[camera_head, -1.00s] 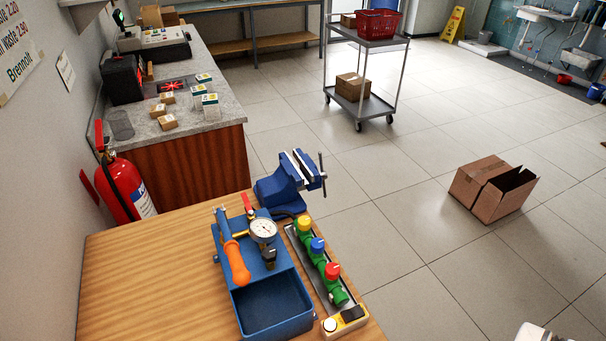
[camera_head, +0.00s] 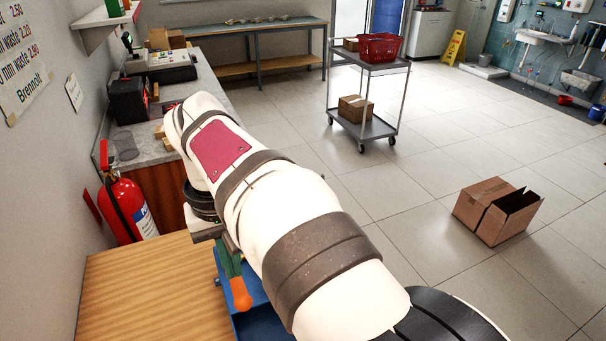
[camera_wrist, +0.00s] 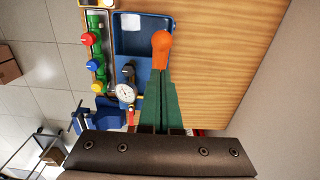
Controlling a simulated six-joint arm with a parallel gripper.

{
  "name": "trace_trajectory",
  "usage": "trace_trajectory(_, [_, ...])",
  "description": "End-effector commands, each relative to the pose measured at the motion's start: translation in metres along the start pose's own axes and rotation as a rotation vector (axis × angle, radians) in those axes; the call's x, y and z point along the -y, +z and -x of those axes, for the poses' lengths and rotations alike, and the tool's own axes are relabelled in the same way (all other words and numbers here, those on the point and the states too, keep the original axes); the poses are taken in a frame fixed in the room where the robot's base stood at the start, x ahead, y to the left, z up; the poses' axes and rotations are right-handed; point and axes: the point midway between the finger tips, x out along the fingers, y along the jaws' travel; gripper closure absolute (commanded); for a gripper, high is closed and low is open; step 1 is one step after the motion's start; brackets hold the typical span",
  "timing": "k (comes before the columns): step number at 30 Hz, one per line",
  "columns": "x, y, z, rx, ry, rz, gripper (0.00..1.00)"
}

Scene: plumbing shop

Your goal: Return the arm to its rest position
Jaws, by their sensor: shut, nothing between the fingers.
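My gripper (camera_head: 230,262) points down over the wooden workbench (camera_head: 140,285), at the blue test pump. Its green fingers show in the wrist view (camera_wrist: 160,90) close together, shut and empty. The pump's orange handle (camera_wrist: 161,48) appears just beyond the fingertips; I cannot tell whether they touch. The handle also shows in the head view (camera_head: 241,294), below the fingers. My white arm stretches across the middle of the head view and hides the gauge, vise and valve strip there.
In the wrist view, the pump's blue tank (camera_wrist: 133,48), pressure gauge (camera_wrist: 126,92), valve strip (camera_wrist: 96,45) and blue vise (camera_wrist: 84,122) stand close by. A trolley (camera_head: 375,130) and open carton (camera_head: 495,210) stand on the floor.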

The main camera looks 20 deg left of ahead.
Motion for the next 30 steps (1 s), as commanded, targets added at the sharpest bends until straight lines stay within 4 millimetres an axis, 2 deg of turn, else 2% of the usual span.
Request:
trace_trajectory(6, [-0.0004,0.0003,-0.0098,0.000,-0.001,-0.003,1.00])
trace_trajectory(30, [-0.0006,0.0002,-0.0095,-0.001,-0.001,-0.003,1.00])
